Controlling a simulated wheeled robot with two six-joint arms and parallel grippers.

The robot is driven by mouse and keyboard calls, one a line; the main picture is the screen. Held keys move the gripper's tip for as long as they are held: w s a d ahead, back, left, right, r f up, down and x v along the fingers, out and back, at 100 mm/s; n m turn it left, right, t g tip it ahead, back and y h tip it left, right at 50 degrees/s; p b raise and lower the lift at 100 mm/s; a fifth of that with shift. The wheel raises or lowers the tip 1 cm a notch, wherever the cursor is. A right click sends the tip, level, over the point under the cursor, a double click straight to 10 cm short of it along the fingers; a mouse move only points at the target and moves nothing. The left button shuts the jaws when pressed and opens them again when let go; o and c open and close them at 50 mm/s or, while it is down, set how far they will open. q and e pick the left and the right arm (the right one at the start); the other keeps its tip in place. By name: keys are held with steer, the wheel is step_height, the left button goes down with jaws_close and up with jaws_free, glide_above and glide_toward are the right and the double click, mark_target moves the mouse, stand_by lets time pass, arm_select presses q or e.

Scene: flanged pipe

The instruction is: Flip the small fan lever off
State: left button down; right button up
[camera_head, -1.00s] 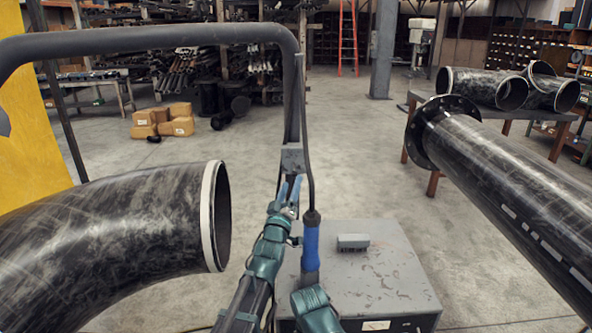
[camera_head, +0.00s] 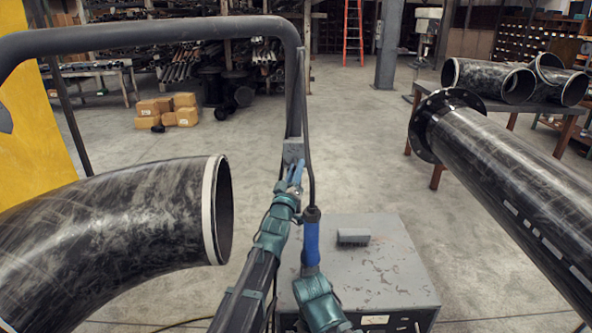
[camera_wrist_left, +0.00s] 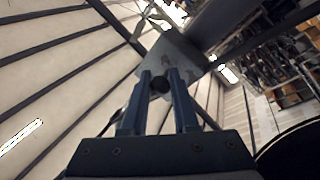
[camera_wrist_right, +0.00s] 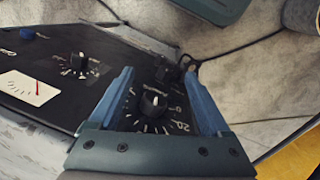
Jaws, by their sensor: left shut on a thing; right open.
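My left gripper (camera_head: 295,178) is raised to the underside of a grey bracket (camera_head: 293,150) on the upright post of the frame. In the left wrist view its blue fingers (camera_wrist_left: 160,78) are shut on a small dark round knob (camera_wrist_left: 159,86) in front of the grey, worn bracket plate (camera_wrist_left: 178,62). I cannot tell for sure that this knob is the fan lever. My right gripper (camera_wrist_right: 157,78) is open and empty, facing a black control panel with a round dial knob (camera_wrist_right: 153,104) between its fingers. Its fingertips are hidden in the head view.
A blue handle (camera_head: 311,243) hangs on a black cable beside my left arm. A black elbow pipe (camera_head: 120,225) is at left, a flanged pipe (camera_head: 500,170) at right.

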arm_select(q)
steer(key=shift+w+f+t+b, duration=0.15)
steer(key=shift+f+t+b, duration=0.35)
steer(key=shift+b, duration=0.8)
steer(key=shift+m+t+b, duration=0.3)
steer(key=shift+b, duration=0.4)
steer(key=shift+r+h, duration=0.1)
steer(key=shift+h, duration=0.3)
steer(key=c, duration=0.7)
jaws_free()
